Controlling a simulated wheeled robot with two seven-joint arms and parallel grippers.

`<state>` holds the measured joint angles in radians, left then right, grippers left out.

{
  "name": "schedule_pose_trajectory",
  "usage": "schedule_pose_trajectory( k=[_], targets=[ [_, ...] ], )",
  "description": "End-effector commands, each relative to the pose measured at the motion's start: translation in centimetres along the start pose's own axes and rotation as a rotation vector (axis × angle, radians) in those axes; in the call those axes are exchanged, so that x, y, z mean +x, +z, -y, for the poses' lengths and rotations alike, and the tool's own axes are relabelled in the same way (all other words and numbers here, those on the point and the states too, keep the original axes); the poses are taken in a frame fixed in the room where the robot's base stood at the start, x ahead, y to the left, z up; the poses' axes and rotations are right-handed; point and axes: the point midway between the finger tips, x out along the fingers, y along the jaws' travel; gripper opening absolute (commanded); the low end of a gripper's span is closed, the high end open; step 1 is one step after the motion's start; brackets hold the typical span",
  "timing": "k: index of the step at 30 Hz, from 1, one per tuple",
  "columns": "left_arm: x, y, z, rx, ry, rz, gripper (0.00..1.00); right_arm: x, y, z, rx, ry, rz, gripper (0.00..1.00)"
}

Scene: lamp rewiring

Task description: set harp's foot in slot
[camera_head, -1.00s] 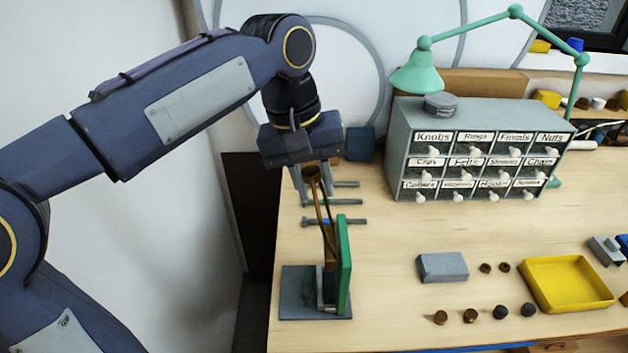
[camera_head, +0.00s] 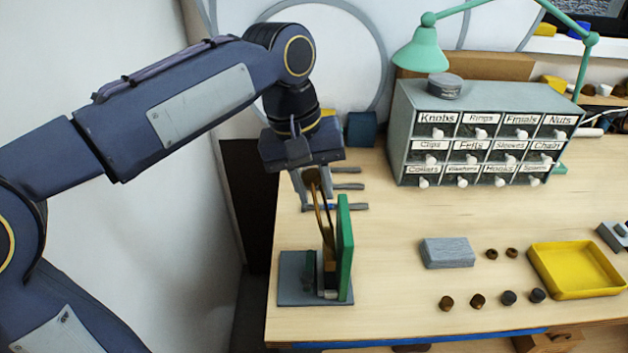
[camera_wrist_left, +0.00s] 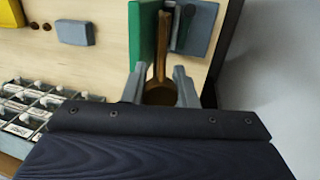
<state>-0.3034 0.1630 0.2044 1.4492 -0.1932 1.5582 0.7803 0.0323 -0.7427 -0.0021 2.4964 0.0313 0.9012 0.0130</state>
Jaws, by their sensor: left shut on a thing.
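My left gripper (camera_head: 312,198) points down above the fixture and is shut on the harp. The harp (camera_head: 327,222) is a slim brass piece with a round cup-like top; it stands roughly upright, leaning slightly. It also shows between the fingers in the left wrist view (camera_wrist_left: 159,92). The fixture has a grey base plate (camera_head: 288,293) and an upright green board (camera_head: 345,250). The harp's lower end is beside the green board, among small grey parts; I cannot tell whether its foot is in the slot. My right gripper is not in view.
Several grey tools (camera_head: 348,186) lie behind the fixture. A grey labelled drawer cabinet (camera_head: 400,125) stands at the back beside a green lamp (camera_head: 420,54). A grey block (camera_head: 446,252), small dark knobs and a yellow tray (camera_head: 541,275) lie to the right. Bare table lies between fixture and block.

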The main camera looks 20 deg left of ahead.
Motion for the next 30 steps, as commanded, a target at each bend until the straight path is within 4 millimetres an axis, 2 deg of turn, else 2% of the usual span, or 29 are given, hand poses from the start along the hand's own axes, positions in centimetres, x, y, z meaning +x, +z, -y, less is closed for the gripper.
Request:
schedule_pose_trajectory(
  k=[15, 30],
  targets=[
    [2.7, 0.0, 0.6, 0.0, 0.002, -0.002, 0.0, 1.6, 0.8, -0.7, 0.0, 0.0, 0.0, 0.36],
    [3.1, 0.0, 0.6, 0.0, 0.002, -0.002, 0.0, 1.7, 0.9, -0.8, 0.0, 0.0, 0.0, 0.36]
  ],
)
